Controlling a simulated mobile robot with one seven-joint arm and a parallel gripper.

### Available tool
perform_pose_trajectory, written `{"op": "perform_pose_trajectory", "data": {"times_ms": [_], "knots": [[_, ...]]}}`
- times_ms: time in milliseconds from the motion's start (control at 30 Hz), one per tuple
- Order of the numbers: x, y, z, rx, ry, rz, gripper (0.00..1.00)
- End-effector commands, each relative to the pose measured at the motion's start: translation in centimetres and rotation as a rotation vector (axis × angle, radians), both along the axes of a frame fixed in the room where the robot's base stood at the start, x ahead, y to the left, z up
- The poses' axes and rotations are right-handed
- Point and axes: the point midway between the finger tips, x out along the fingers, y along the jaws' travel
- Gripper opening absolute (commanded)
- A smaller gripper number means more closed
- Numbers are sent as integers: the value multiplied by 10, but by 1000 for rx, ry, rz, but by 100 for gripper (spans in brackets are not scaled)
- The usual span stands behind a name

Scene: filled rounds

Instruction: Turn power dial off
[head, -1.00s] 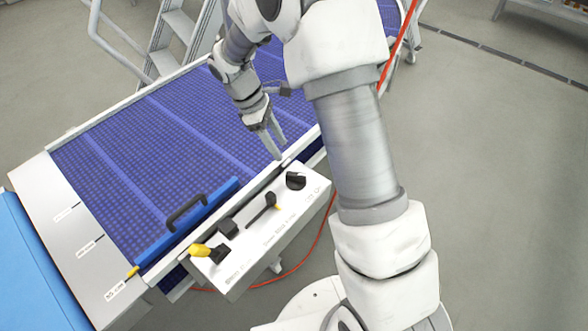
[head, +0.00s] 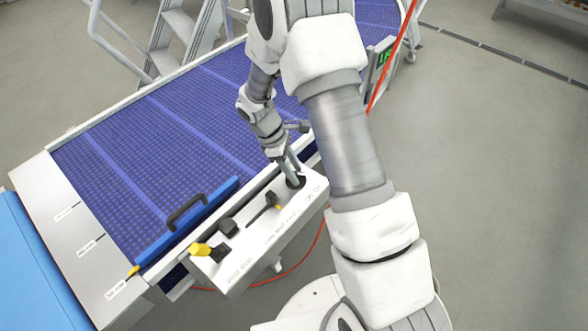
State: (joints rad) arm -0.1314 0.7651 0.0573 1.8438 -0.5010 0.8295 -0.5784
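A white control box (head: 240,268) is fixed along the near side of the conveyor. A black round dial (head: 298,182) sits near the right end of its top face. My gripper (head: 293,181) is over this dial with its fingers pointing down, and the fingertips are at the dial. The fingers partly cover the dial. I cannot tell whether they are touching or closed on it. The lettering on the box is too small to read.
The box also bears a black lever (head: 263,206), a black knob (head: 228,226) and a black-and-yellow switch (head: 205,250). A blue bar with a black handle (head: 187,212) lies across the blue conveyor belt (head: 150,150). Grey floor is clear at the right.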

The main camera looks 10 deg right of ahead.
Motion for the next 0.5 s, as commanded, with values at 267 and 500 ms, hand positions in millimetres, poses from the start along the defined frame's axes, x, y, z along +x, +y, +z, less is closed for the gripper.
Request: {"op": "perform_pose_trajectory", "data": {"times_ms": [267, 500], "knots": [[0, 0, 0, 0, 0, 0, 0], [0, 0, 0, 0, -1, -2, 0]]}}
